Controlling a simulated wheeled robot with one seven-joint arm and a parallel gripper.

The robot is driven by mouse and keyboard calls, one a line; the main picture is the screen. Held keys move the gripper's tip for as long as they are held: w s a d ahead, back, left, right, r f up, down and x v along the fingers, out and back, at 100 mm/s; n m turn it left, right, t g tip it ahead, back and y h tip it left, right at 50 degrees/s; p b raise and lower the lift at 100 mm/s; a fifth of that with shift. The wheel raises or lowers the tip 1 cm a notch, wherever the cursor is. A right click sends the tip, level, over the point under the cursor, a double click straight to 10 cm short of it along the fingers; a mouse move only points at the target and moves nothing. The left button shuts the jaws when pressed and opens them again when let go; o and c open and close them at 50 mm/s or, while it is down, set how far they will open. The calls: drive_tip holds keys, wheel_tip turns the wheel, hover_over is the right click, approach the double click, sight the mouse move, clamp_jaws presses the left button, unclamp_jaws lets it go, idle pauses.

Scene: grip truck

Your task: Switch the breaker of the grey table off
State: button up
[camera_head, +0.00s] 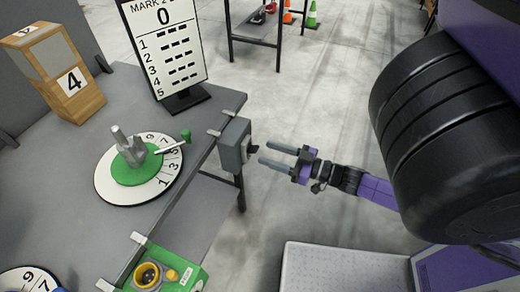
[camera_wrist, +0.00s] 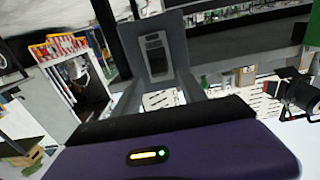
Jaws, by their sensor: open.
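The grey table (camera_head: 60,165) fills the left of the head view. Its breaker, a grey box (camera_head: 233,146), is fixed to the table's right edge, with a small dark lever (camera_head: 253,149) on its right side. My gripper (camera_head: 266,154) is open and empty, its two grey fingers pointing left at the lever from close by. From this view I cannot tell whether they touch it. In the wrist view the breaker box (camera_wrist: 173,25) is straight ahead, beyond and between the fingers (camera_wrist: 160,90). Its dark recessed front shows, but the lever's position is unclear.
Cones (camera_head: 311,15) stand far back.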

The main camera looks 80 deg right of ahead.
sight(252, 149)
drive_tip(key=shift+x, duration=1.95)
drive_tip(key=shift+f, duration=0.1)
clamp_jaws()
